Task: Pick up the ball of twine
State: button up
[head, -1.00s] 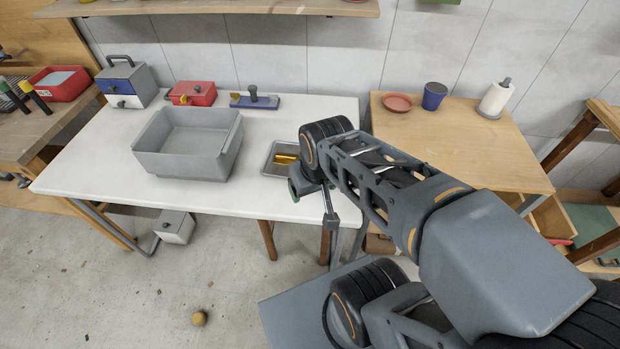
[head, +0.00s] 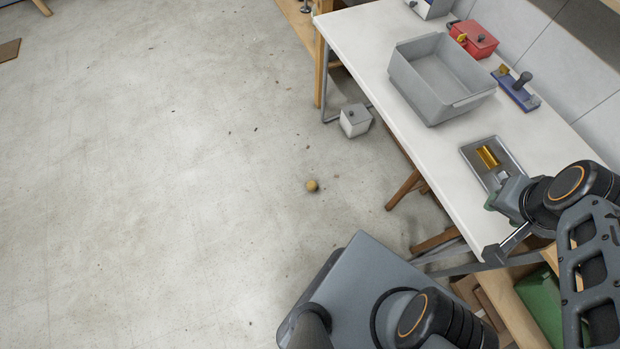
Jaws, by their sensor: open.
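The ball of twine (head: 312,186) is a small tan-yellow ball lying on the bare concrete floor, near the middle of the head view. It stands clear of the table and of the box on the floor. My gripper (head: 497,228) is at the right, by the front edge of the white table. It is open, well apart from the ball and higher than it. Part of my gripper is hidden behind my own arm links.
The white table (head: 365,40) carries a grey bin (head: 425,98), a metal tray (head: 468,150), a red box (head: 478,38) and a blue stamp-like tool (head: 512,92). A white box (head: 355,120) stands on the floor by the table leg. Floor left of the ball is open.

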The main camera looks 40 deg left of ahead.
aim_at(311, 186)
jog(key=u, duration=0.05)
jog(key=k, duration=0.3)
jog(key=u, duration=2.75)
jog(key=k, duration=0.8)
jog(key=z, duration=1.05)
jog(key=i, duration=1)
jog(key=k, duration=0.95)
jog(key=u, duration=0.65)
jog(key=i, duration=2.45)
